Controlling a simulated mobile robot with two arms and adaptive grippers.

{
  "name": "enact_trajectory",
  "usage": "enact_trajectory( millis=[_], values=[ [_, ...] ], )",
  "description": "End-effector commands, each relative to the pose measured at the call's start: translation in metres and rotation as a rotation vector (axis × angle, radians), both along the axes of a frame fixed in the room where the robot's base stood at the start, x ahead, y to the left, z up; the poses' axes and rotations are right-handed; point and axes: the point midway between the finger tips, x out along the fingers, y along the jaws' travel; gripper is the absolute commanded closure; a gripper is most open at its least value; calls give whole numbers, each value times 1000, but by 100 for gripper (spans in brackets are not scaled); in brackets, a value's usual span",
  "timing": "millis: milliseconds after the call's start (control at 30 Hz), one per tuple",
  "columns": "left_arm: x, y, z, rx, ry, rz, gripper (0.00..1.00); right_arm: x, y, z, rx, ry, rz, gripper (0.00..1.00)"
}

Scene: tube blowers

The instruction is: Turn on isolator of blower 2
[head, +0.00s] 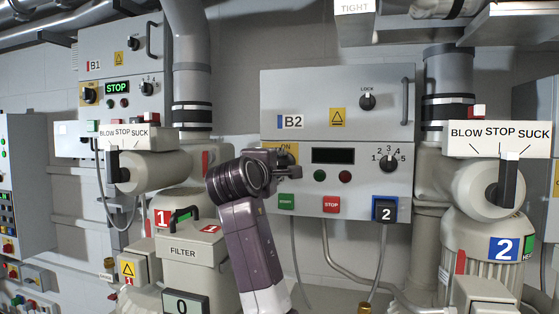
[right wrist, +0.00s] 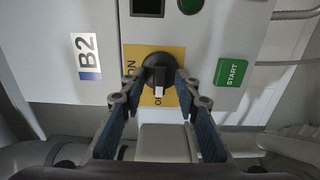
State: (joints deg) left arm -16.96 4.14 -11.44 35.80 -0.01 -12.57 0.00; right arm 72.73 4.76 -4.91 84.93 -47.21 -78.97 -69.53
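The blower 2 box, marked B2 (head: 343,96), hangs on the wall with a dark display (head: 333,155). Its isolator is a black knob (right wrist: 158,68) on a yellow ON/OFF plate (right wrist: 176,60). In the head view my right gripper (head: 292,169) hides the knob and part of the yellow plate (head: 288,149). In the right wrist view the right gripper (right wrist: 160,83) is open, its fingers on either side of the knob. The knob's white-tipped handle points down in that picture. I cannot tell whether the fingers touch it. My left gripper is out of view.
Green START (head: 286,202) and red STOP (head: 331,204) buttons sit below the display. A selector knob (head: 388,164) and blue 2 tag (head: 385,211) are to the right. Blower 1's box (head: 122,56) is at left, its display reading STOP. Blower 1's FILTER unit (head: 183,252) stands close to my arm.

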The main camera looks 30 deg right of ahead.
Motion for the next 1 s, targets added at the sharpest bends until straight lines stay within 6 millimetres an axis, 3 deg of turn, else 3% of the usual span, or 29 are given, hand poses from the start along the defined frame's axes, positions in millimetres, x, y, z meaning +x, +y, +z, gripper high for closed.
enact_trajectory(
  millis=[167,467,1000],
  values=[
    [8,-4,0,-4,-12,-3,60,0,0,0,0,0,0,71],
    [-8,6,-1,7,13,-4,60,0,0,-1,1,1,0,100],
    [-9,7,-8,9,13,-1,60,0,0,-3,74,-77,-1,100]
  ],
)
